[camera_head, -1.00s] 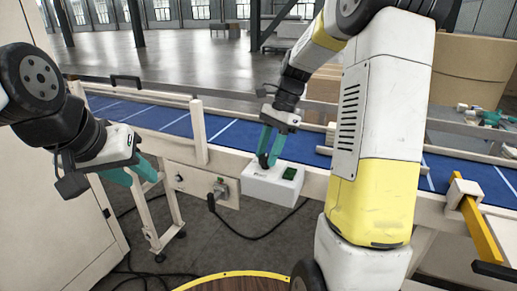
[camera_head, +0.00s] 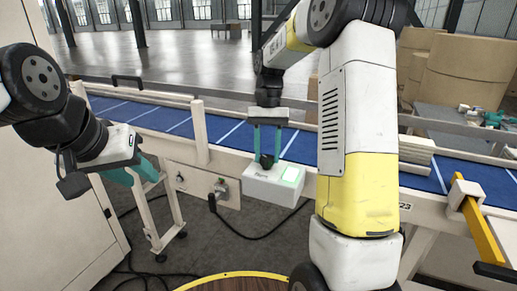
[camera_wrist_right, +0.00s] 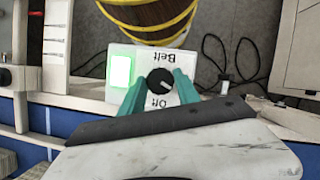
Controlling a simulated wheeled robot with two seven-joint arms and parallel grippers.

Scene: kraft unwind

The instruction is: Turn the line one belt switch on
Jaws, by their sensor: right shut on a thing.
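The belt switch box (camera_head: 262,190) is a small white box on the front of the conveyor. In the right wrist view the box (camera_wrist_right: 185,55) shows the printed words "Belt" and "Off". Its black rotary knob (camera_wrist_right: 159,81) is between the teal fingers of my right gripper (camera_wrist_right: 158,88), which is shut on it. A green panel on the box (camera_wrist_right: 121,71) is brightly lit; this light also shows in the head view (camera_head: 291,175). My right gripper (camera_head: 266,158) points down onto the knob. My left gripper (camera_head: 138,173) is at the left, away from the box; its finger gap is unclear.
The blue conveyor belt (camera_head: 235,131) runs behind the box. A socket panel with a cable (camera_head: 215,188) is left of it. A yellow bar (camera_head: 481,233) projects at the right. A round wooden top with yellow rim (camera_head: 235,284) is in front.

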